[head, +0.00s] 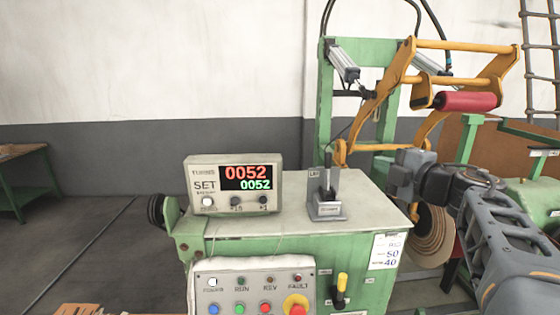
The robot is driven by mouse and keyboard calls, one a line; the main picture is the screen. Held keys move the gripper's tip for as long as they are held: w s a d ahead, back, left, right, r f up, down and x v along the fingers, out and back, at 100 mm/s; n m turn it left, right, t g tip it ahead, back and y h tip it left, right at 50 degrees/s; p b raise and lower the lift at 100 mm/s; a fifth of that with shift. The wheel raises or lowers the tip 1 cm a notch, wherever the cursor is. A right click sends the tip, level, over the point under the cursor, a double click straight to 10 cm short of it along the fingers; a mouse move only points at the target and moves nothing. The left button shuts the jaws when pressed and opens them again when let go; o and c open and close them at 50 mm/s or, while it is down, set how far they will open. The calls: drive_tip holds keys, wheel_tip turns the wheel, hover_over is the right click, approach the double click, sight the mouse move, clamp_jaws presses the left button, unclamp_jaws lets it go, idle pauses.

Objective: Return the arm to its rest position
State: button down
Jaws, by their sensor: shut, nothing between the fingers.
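My arm enters from the lower right and reaches left over the right end of the green machine. My gripper (398,177) is a small grey block at the end of the arm, beside the right edge of the machine's top. It is shut and empty. Its fingertips are small and hard to make out. The arm's lower link hides part of what stands at the far right.
A green machine (375,208) carries a counter box (233,186) reading 0052 twice and a grey stand (327,208). A button panel (250,288) is on its front. A yellow frame (375,110) with a red roller (468,101) rises behind. A coil (431,238) sits below my arm.

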drive_tip(key=d+f+m+h, duration=0.4)
drive_tip(key=d+m+h, duration=0.6)
drive_tip(key=m+h, duration=0.25)
drive_tip(key=s+f+m+g+h, duration=0.2)
drive_tip(key=s+f+m+g, duration=0.2)
drive_tip(key=f+m, duration=0.35)
drive_tip(key=s+a+f+g+y, duration=0.4)
drive_tip(key=s+a+f, duration=0.2)
drive_tip(key=a+f, duration=0.2)
drive_tip(key=s+a+f+m+g+y, duration=0.1)
drive_tip(key=s+a+f+g+y, duration=0.2)
drive_tip(key=s+a+f, duration=0.3)
drive_tip(key=a+f, duration=0.1)
drive_tip(key=a, duration=0.4)
drive_tip(key=shift+s+f+m+g+y, duration=0.3)
drive_tip(key=shift+s+f+g+y, duration=0.05)
drive_tip(key=shift+s+g, duration=0.05)
drive_tip(key=shift+a, duration=0.15)
